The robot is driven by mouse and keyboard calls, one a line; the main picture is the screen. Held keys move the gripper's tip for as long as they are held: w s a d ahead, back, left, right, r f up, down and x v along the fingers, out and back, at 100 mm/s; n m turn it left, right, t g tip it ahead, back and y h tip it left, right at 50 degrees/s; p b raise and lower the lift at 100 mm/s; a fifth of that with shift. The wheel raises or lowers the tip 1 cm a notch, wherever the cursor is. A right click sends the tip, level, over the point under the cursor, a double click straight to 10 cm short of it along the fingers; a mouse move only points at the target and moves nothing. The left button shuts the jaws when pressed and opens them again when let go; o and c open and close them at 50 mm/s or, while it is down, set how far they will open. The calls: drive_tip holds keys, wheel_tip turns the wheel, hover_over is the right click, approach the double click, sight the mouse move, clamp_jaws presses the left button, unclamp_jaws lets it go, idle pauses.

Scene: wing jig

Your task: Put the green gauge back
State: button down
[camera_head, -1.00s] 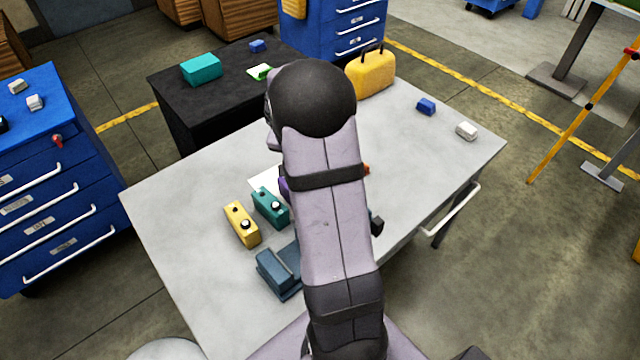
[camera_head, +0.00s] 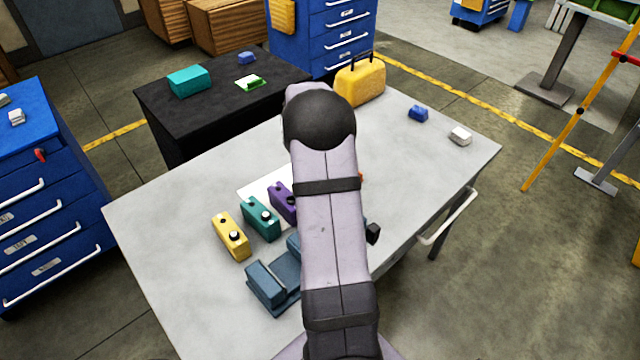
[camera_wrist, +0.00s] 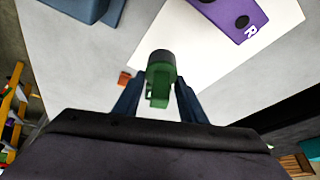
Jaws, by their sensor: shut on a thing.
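The green gauge (camera_wrist: 160,72) is between the two dark blue fingers of my gripper (camera_wrist: 158,92) in the wrist view. It is a small green piece with a rounded dark end, held over the bench top near a white sheet (camera_wrist: 205,60). In the head view my own arm hides the gripper and the gauge. A blue-grey fixture (camera_head: 265,288) sits on the near part of the bench, partly behind my arm. It also shows at the top left of the wrist view (camera_wrist: 85,8). I cannot tell whether the gauge touches anything below it.
Yellow (camera_head: 230,238), teal (camera_head: 261,220) and purple (camera_head: 281,200) blocks stand left of my arm. A black cabinet (camera_head: 210,112) stands behind. The right bench top is clear.

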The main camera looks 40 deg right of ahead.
drive_tip(key=shift+f+p, duration=0.55)
drive_tip(key=shift+f, duration=2.3)
drive_tip(key=shift+w+f, duration=0.1)
drive_tip(key=shift+f, duration=0.1)
drive_tip(key=shift+f+b, duration=0.25)
drive_tip(key=shift+b, duration=0.05)
drive_tip(key=c, duration=1.1)
unclamp_jaws()
drive_tip(key=shift+r, duration=0.15)
drive_tip(key=shift+a+r, duration=0.15)
drive_tip(key=shift+r, duration=0.3)
drive_tip(key=b+v, duration=0.1)
drive_tip(key=v, duration=1)
drive_tip(key=shift+s+a+b, duration=0.15)
drive_tip(key=shift+s+b, duration=0.1)
drive_tip(key=shift+b, duration=0.1)
